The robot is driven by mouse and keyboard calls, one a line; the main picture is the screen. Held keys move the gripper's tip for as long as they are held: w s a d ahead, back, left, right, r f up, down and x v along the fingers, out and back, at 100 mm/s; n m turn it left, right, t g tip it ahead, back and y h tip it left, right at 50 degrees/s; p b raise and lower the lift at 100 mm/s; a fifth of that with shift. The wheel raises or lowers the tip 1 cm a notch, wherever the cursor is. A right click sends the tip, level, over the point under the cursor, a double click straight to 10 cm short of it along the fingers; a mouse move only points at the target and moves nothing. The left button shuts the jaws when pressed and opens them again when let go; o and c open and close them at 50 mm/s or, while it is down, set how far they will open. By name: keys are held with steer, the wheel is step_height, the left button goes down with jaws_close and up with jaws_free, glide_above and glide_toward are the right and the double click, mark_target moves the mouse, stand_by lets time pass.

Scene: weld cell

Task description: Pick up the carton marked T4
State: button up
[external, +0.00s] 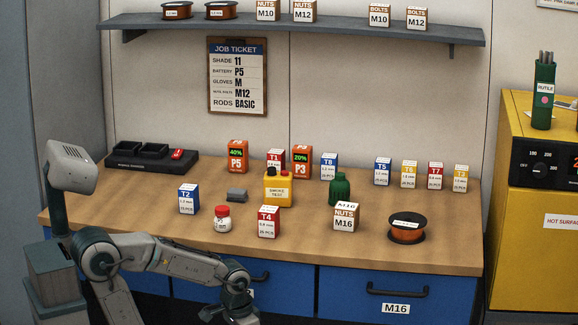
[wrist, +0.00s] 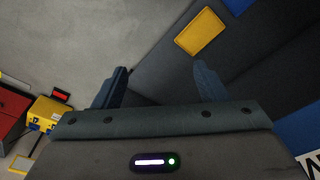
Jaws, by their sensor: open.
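The carton marked T4 (external: 269,222) is a small red and white box. It stands upright near the front edge of the wooden bench top, in the external view. My gripper (external: 240,310) is low in front of the bench, below the bench top and a little left of the carton, apart from it. In the wrist view my gripper (wrist: 158,88) shows two fingers spread apart with nothing between them. The carton does not show in the wrist view.
A white jar with a red lid (external: 222,218) stands left of T4, and the M16 nuts box (external: 345,217) stands to its right. The yellow smoke test can (external: 278,190) is behind it. Blue drawers (external: 290,290) with handles front the bench (external: 440,235).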

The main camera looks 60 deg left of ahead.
step_height(320, 180, up, 54)
steer(key=s+t+p, duration=0.3)
steer(key=p, duration=4.4)
steer(key=m+g+b, duration=0.5)
steer(key=m+b, duration=0.4)
glide_above(269, 222)
steer(key=w+a, duration=0.2)
step_height(269, 222, down, 15)
steer(key=f, duration=0.5)
steer(key=f+p, duration=0.1)
steer(key=f, duration=0.2)
steer(key=shift+s+f, duration=0.25)
steer(key=shift+f, duration=0.05)
steer(key=shift+s+f+p, duration=0.15)
steer(key=shift+f+p, duration=0.5)
steer(key=shift+f, duration=2)
steer(key=c, duration=1.1)
